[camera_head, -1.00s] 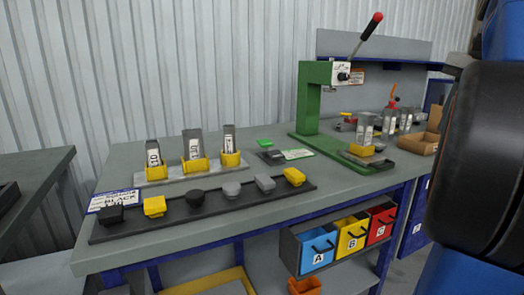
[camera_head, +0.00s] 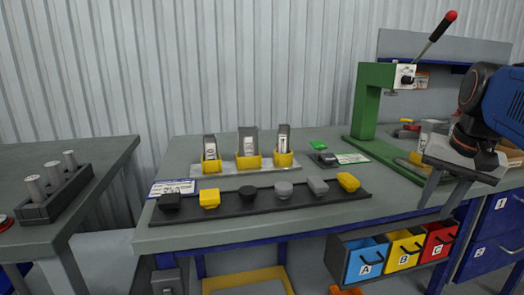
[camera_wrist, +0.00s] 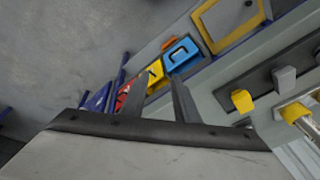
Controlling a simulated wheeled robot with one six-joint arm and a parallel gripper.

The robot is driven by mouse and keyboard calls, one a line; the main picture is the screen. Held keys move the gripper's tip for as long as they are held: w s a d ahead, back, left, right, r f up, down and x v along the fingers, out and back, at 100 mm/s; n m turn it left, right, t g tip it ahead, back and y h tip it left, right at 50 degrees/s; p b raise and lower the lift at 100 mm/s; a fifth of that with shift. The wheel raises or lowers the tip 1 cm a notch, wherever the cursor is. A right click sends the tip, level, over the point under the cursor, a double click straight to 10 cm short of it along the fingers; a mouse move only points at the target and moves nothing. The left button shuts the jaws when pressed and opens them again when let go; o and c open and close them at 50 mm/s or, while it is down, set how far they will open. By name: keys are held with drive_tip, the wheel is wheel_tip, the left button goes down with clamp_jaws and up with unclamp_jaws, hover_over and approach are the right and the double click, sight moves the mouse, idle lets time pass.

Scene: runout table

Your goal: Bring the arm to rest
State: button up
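My gripper (camera_head: 434,208) hangs at the right of the head view, in front of the workbench (camera_head: 300,222) and near its front edge. Its two fingers point downward and stand apart with nothing between them. The wrist view also shows both fingers (camera_wrist: 150,82) apart and empty, with the bins and floor beyond. My arm is folded at the right edge of the head view and hides part of the bench's right side.
A black rack (camera_head: 262,204) holds several caps; behind it, yellow holders carry grey pieces (camera_head: 248,146). A green press (camera_head: 366,105) with a red-tipped lever stands at the back right. Blue, yellow and red bins (camera_head: 367,260) hang below. Another table (camera_head: 105,165) stands left.

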drive_tip(key=s+a+f+n+t, duration=0.1)
drive_tip(key=s+a+f+n, duration=0.2)
drive_tip(key=a+f, duration=0.3)
drive_tip(key=s+a+f+n, duration=0.3)
drive_tip(key=a+f+n, duration=0.2)
drive_tip(key=f, duration=0.7)
drive_tip(key=shift+s+a+f+t+y, duration=0.2)
drive_tip(key=shift+a+f+t+y, duration=0.15)
drive_tip(key=shift+a, duration=0.55)
